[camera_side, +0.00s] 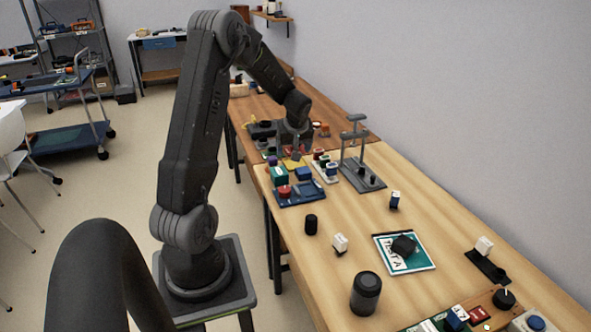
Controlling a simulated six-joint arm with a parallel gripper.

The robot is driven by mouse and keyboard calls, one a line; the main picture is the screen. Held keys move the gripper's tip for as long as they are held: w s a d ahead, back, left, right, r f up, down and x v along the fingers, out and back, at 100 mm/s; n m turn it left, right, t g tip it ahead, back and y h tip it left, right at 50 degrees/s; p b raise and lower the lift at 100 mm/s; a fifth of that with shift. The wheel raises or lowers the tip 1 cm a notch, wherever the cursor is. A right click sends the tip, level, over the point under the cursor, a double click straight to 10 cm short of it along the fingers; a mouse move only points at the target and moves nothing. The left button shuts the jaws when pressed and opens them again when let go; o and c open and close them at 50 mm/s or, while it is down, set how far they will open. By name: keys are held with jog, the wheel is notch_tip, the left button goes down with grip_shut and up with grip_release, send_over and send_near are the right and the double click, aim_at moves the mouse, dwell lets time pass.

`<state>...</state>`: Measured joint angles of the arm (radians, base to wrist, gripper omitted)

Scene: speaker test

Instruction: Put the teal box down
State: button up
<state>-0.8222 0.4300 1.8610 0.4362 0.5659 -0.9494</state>
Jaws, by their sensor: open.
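A teal box (279,175) with a pale patch stands at the left back of a dark blue tray (300,198), near the left edge of the wooden table. My gripper (296,151) is at the end of my arm, beyond the tray and above the far part of the table. It is small in the view, and its fingers are partly lost among the objects behind and below it. It is open. The teal box appears apart from it, nearer the camera and to the left.
Small blocks crowd the tray and the space around it. A grey stand (362,170) rises to the right. A teal-edged test card (420,262) bears a dark object. A black cylinder (366,293) stands nearer.

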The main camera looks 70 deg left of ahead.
jog(key=d+r+m+t+h, duration=0.1)
jog(key=d+r+m, duration=0.4)
jog(key=d, duration=0.5)
jog(key=d+r+m+t, duration=0.2)
jog(key=d+r, duration=0.5)
jog(key=d, duration=0.4)
jog(key=s+d+r+m+t+h, duration=0.1)
jog(key=s+d+m, duration=0.3)
jog(key=d, duration=0.4)
jog(key=s+d+r+m+t+h, duration=0.1)
jog(key=s+d+r+m+h, duration=0.1)
jog(key=s+d+m, duration=0.3)
jog(key=s+d, duration=0.2)
jog(key=d, duration=0.2)
jog(key=shift+s+r+h, duration=0.15)
jog(key=shift+r+h, duration=0.15)
jog(key=shift+r, duration=0.05)
